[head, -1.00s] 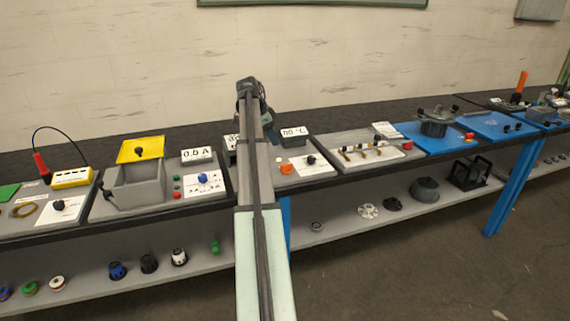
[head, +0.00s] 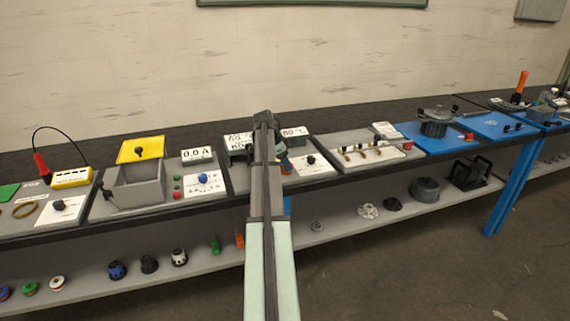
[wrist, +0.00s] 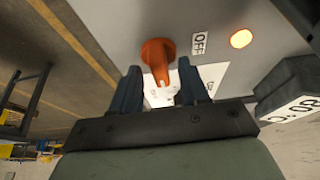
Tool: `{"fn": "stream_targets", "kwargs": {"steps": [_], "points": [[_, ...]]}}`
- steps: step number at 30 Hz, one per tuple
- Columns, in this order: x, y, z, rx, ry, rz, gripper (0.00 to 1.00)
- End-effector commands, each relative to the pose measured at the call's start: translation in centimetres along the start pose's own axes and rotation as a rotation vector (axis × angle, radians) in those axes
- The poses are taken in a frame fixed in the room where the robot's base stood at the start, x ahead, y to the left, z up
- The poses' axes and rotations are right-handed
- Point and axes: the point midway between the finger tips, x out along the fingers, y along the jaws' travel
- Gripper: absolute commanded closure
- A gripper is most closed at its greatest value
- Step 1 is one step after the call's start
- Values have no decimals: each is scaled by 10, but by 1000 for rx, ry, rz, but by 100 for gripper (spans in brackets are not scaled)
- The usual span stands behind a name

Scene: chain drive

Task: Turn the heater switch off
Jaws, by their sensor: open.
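The heater switch is an orange rotary knob (wrist: 158,52) on a pale panel in the wrist view. An "OFF" label (wrist: 198,43) is to its right, and an orange lamp (wrist: 241,38) glows beyond the label. My gripper (wrist: 160,82) is open, with its two dark blue fingers on either side of the knob's lower end. I cannot tell whether they touch it. In the head view my gripper (head: 283,158) is low over the heater panel, and my arm hides much of the panel and knob.
A temperature display (head: 295,131) stands behind the panel, close to my gripper; another display (head: 238,140) is left of my arm. A black knob (head: 310,159) is to the right. The yellow-lidded box (head: 140,150) is farther left.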

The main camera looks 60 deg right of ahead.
Motion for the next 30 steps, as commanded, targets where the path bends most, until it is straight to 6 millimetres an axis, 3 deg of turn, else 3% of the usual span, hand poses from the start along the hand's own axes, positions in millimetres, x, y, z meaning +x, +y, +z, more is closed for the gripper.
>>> {"fn": "stream_targets", "kwargs": {"steps": [11,25,30], "points": [[4,0,0,0,0,-1,55],[4,0,0,0,0,0,98],[5,0,0,0,-1,0,100]]}}
